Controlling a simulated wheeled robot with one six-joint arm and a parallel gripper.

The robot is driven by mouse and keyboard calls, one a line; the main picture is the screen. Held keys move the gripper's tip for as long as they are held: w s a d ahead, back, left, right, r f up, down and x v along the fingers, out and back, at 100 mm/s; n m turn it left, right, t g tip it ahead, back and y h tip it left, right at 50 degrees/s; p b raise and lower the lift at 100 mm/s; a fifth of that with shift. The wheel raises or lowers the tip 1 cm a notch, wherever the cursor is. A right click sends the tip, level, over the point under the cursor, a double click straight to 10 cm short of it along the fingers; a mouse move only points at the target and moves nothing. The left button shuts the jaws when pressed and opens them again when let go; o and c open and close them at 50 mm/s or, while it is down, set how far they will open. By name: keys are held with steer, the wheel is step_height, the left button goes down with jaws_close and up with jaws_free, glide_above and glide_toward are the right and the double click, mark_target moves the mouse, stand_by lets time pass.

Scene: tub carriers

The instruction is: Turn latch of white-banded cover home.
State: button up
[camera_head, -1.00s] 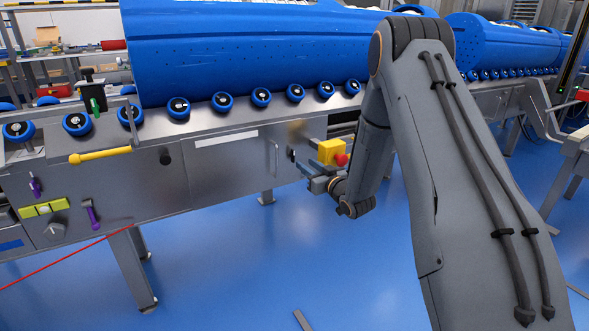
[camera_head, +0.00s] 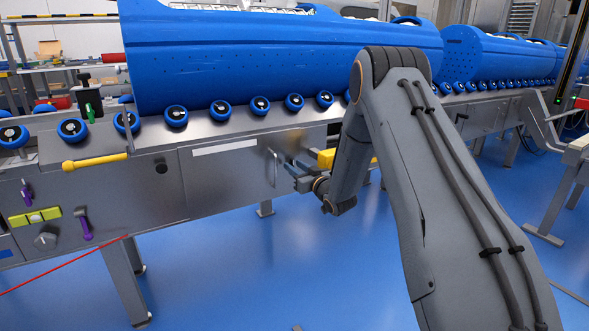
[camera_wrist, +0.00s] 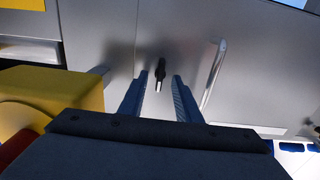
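The white-banded cover (camera_head: 225,165) is a grey metal panel on the conveyor's side, with a white strip along its top and a bar handle (camera_head: 274,167). Its latch (camera_wrist: 160,72) is a small dark lever near the cover's seam, roughly along the seam's direction in the wrist view. In the head view the latch is not clear beside my gripper (camera_head: 296,172). In the wrist view my gripper (camera_wrist: 160,80) is open, one finger to each side of the latch. I cannot tell whether the latch is between the fingertips or just beyond them.
A yellow box (camera_wrist: 50,95) with a red part is close beside my gripper; it is partly behind my arm in the head view (camera_head: 327,158). A similar dark latch (camera_head: 162,167) is on the panel further left. Blue rollers and blue tubs line the conveyor above. Blue floor is open in front.

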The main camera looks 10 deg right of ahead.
jaws_close()
steer(key=shift+m+p, duration=0.4)
steer(key=m+p, duration=0.2)
steer(key=m, duration=0.1)
steer(key=m+p, duration=0.1)
steer(key=m, duration=0.3)
steer(key=m+p, duration=0.2)
steer(key=m, duration=0.3)
steer(key=m+p, duration=0.2)
steer(key=m, duration=0.2)
steer(key=shift+w+d+f+m, duration=0.1)
steer(key=shift+f+m, duration=0.15)
steer(key=shift+m, duration=0.05)
steer(key=shift+r, duration=0.1)
stand_by(0.9)
